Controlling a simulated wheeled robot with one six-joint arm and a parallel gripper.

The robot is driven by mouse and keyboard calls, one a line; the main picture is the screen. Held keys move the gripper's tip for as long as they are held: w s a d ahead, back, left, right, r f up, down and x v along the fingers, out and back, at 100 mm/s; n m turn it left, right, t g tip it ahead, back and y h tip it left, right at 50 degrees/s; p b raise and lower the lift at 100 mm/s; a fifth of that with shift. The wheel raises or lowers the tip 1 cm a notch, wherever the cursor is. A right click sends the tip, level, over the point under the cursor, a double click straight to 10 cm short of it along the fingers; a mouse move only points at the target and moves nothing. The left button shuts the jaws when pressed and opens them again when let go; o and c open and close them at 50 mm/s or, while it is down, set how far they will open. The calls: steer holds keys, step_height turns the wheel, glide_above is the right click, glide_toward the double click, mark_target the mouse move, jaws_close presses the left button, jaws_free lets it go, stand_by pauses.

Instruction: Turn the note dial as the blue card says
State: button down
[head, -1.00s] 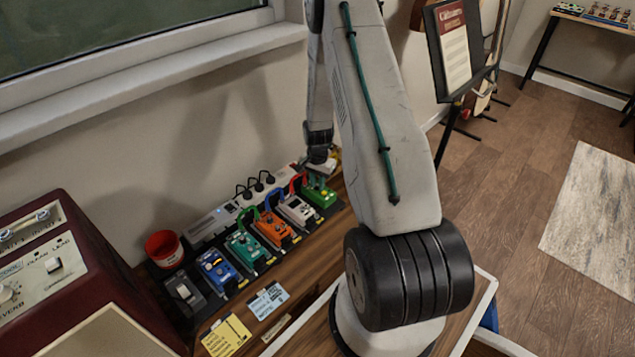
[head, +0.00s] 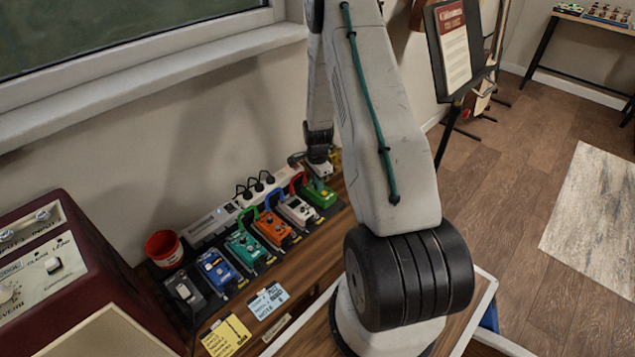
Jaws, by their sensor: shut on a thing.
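The blue card (head: 268,300) lies flat on the wooden bench in front of the pedal row; its writing is too small to read. The green pedal (head: 319,194) is at the right end of the row. My gripper (head: 321,177) points down at the far end of this pedal and is shut on what seems to be the note dial. The dial itself is hidden by the fingers, so its setting cannot be read.
White (head: 297,210), orange (head: 272,230), teal (head: 246,248) and blue (head: 217,269) pedals stand close left of the gripper, joined by looped cables. A white power strip (head: 212,223) runs behind. A red cup (head: 164,247) and yellow card (head: 226,338) are farther left.

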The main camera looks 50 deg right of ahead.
stand_by(0.3)
steer(key=c, duration=1.6)
jaws_free()
step_height(320, 180, up, 8)
steer(key=shift+f, duration=0.1)
